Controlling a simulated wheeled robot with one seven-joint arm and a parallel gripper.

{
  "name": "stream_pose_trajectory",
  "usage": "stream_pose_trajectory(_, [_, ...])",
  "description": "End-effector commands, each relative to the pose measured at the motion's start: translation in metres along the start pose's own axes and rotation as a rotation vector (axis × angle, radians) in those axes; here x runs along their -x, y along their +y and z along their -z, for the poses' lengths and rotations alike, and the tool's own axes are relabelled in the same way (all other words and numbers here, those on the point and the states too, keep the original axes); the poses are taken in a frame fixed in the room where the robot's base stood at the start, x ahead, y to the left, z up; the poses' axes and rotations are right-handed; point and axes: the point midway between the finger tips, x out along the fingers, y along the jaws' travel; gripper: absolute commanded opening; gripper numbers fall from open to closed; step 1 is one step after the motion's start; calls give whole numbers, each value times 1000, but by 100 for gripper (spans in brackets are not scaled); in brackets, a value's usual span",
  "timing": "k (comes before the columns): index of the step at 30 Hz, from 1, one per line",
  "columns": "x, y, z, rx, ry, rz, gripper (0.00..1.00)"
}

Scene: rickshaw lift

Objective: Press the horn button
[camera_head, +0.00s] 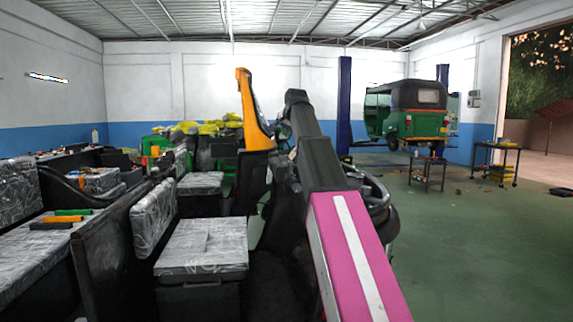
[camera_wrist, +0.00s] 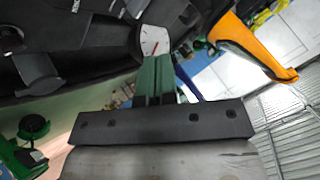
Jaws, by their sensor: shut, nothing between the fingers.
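My gripper (camera_wrist: 157,62) shows in the wrist view with its green fingers together and empty. The fingertips overlap the lower edge of a white dial (camera_wrist: 155,41) with a red needle, on a dark dashboard; I cannot tell whether they touch it. To the left are dark handlebar-like parts (camera_wrist: 38,72) and a small black part with a red spot (camera_wrist: 11,40). I cannot tell which part is the horn button. In the head view my arm reaches forward beside the rickshaw's orange front pillar (camera_head: 252,110), and my gripper is hidden.
Wrapped grey seats (camera_head: 203,247) and dark panels fill the left. The green floor (camera_head: 480,245) at right is mostly clear.

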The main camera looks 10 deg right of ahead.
Motion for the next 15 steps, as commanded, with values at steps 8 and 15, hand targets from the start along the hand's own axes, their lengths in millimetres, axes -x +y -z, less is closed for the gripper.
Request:
stream_pose_trajectory(8, [-6,4,-5,0,-1,-1,0])
stream_pose_trajectory(15, [-22,17,-17,0,-1,-1,0])
